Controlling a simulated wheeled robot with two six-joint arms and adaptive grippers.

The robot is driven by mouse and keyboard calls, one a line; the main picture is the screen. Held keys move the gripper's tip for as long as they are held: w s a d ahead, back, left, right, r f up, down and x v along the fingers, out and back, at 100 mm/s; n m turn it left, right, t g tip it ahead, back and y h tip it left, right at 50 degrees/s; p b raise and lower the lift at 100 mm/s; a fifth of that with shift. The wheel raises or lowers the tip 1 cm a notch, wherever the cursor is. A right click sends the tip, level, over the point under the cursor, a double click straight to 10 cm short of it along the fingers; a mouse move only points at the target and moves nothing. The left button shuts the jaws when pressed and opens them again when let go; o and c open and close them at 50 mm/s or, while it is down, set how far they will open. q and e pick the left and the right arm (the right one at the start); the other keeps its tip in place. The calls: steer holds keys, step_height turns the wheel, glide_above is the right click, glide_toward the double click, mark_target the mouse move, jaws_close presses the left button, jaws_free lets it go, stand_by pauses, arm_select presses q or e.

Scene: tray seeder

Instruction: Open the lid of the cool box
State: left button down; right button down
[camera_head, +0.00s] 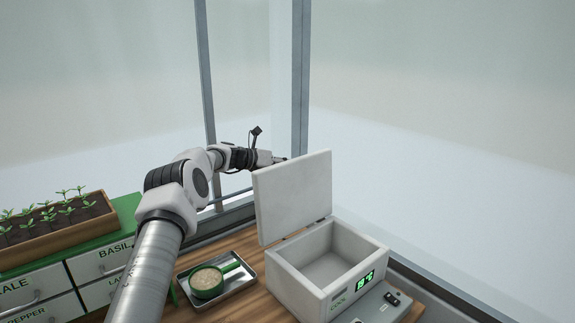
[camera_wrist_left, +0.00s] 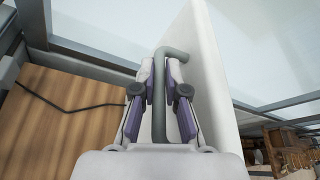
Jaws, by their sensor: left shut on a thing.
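The white cool box (camera_head: 311,262) stands on the wooden bench at the right, with a lit green display on its front. Its lid (camera_head: 293,197) is raised, standing nearly upright, and the inside of the box looks empty. My left gripper (camera_head: 277,160) is behind the top edge of the lid in the head view, partly hidden by it. In the left wrist view my left gripper (camera_wrist_left: 160,92) is shut on a grey bar handle (camera_wrist_left: 159,112) beside the white lid (camera_wrist_left: 205,75). My right gripper is not in view.
A metal tray (camera_head: 246,280) with a green scoop (camera_head: 207,280) of pale grains lies left of the box. Labelled drawers (camera_head: 100,262) and a seedling planter (camera_head: 60,232) stand farther left. Window frames (camera_head: 301,80) rise behind the lid.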

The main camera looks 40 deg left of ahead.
arm_select(q)
steer(key=c, duration=1.5)
jaws_free()
steer(key=shift+w+d, duration=0.15)
steer(key=v, duration=1.2)
steer(key=shift+w, duration=0.1)
